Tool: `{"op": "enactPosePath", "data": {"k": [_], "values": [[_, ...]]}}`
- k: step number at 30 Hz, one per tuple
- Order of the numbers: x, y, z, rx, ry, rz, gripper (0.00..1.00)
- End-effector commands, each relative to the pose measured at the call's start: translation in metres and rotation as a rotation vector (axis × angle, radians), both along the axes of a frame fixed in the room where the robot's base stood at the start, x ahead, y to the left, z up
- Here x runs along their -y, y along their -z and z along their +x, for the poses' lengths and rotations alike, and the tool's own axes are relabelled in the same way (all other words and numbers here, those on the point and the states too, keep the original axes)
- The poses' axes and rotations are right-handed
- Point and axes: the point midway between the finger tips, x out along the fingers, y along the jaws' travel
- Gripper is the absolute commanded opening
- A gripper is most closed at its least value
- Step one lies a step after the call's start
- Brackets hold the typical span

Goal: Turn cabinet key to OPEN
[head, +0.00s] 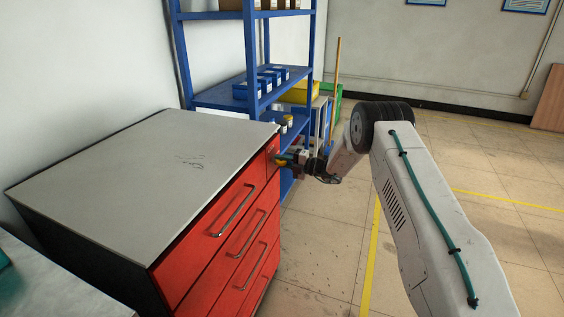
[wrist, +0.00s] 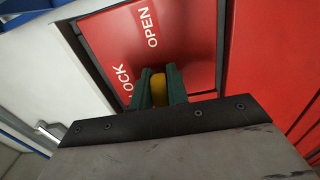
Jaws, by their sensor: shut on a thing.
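The cabinet (head: 170,287) has red drawer fronts and a grey top, and stands left of centre in the head view. My gripper (head: 283,158) is at the far upper end of its red front. In the wrist view my gripper's two green fingers (wrist: 160,88) are shut on a yellow key (wrist: 158,86). Behind them is a red panel (wrist: 110,36) with white LOCK and OPEN lettering. The OPEN label (wrist: 147,27) is above the key and the partly hidden LOCK label (wrist: 125,82) is to its left. The lock face behind the key is hidden.
A blue shelf rack (head: 222,97) with boxes stands close behind the cabinet. Drawer handles (head: 232,211) stick out from the red front. The floor (head: 318,245) to the right of the cabinet is clear, with yellow lines.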

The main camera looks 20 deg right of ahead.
Motion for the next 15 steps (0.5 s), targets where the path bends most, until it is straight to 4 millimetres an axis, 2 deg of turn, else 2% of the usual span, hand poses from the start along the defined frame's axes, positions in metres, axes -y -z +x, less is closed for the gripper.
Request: {"op": "enactPosePath", "data": {"k": [6,7,8,9,15], "values": [[0.0009,0.0036,-0.0017,-0.006,0.0,-0.001,0.0],[0.0009,0.0036,-0.0017,-0.006,0.0,-0.001,0.24],[0.0008,0.0034,-0.0016,-0.006,0.0,-0.001,0.33],[0.0006,0.003,-0.0014,-0.004,0.0,-0.001,0.36],[-0.0006,0.0016,-0.0007,-0.002,-0.001,-0.001,0.36]]}}
